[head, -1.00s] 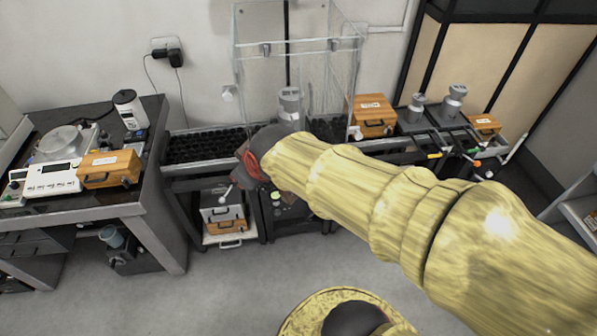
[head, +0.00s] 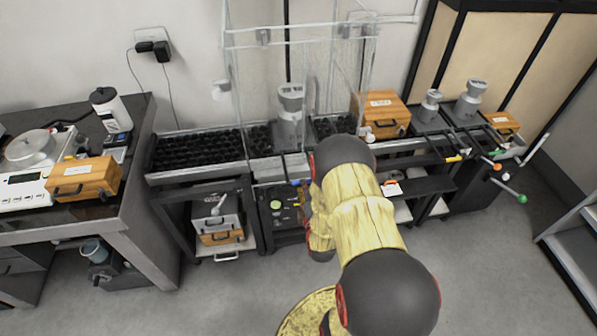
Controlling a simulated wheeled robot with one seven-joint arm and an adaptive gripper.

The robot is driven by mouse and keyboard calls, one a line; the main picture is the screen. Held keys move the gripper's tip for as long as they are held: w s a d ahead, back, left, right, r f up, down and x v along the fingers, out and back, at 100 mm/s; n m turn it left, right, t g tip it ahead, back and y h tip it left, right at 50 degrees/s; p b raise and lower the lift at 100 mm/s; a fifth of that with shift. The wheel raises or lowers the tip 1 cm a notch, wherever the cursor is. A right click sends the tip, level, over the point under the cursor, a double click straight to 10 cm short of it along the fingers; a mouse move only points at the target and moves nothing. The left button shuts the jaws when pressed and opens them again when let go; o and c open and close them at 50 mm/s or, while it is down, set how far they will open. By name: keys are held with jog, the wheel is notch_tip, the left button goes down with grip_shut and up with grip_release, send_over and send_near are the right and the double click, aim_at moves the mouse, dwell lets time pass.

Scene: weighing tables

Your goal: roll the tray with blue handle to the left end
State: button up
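A small blue handle end (head: 295,182) shows at the front of the roller table, just left of my arm. Its rod seems to lead back to a tray under the clear enclosure, where a grey weight (head: 290,112) stands. The tray itself is mostly hidden, so I cannot be sure of its outline. The black roller bed (head: 195,150) stretches to the left of the weight and looks empty. My arm reaches over the front of the table just right of the blue handle. My gripper is hidden by the arm, so its fingers and any contact with the handle do not show.
Clear panels (head: 232,85) stand around the weight. A wooden case (head: 380,115) and two grey weights (head: 431,106) are to the right, with yellow (head: 454,159), orange (head: 497,167) and green (head: 522,198) handle ends. A dark bench (head: 130,205) adjoins at left. The floor in front is clear.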

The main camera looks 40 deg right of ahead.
jog(key=b+x, duration=0.2)
jog(key=x, duration=0.6)
jog(key=shift+b, duration=0.3)
jog(key=shift+w+d+r, duration=0.1)
jog(key=shift+w, duration=0.05)
jog(key=shift+c, duration=1.2)
grip_shut()
